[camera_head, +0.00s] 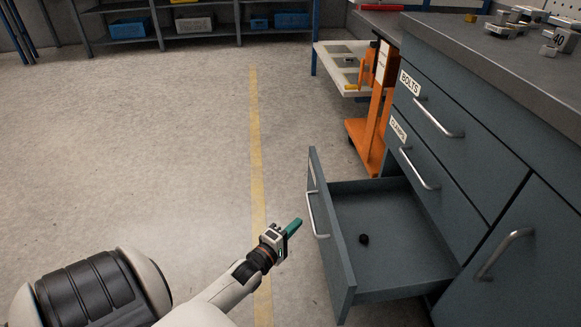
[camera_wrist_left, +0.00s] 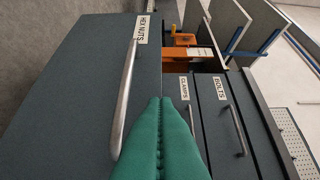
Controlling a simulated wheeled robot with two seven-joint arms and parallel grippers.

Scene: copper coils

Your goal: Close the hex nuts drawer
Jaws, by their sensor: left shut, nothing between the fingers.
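The hex nuts drawer is the lowest drawer of the grey cabinet and stands pulled far out; its front (camera_head: 334,240) faces left in the head view. In the left wrist view its front (camera_wrist_left: 75,90) fills the left side, with the HEX NUTS label (camera_wrist_left: 141,30) and a long metal handle (camera_wrist_left: 125,95). My left gripper (camera_head: 296,226), with green fingers, is shut and empty, just left of the drawer front in the head view. In the left wrist view its fingertips (camera_wrist_left: 160,102) appear beside the handle. Whether they touch is unclear. My right gripper is not seen.
Above are the shut bolts drawer (camera_head: 450,110) and clamps drawer (camera_head: 425,165). An orange cart (camera_head: 371,125) stands behind the open drawer. Metal parts lie on the countertop (camera_head: 480,45). The floor (camera_head: 170,150) left of the drawer is clear, with a yellow line.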

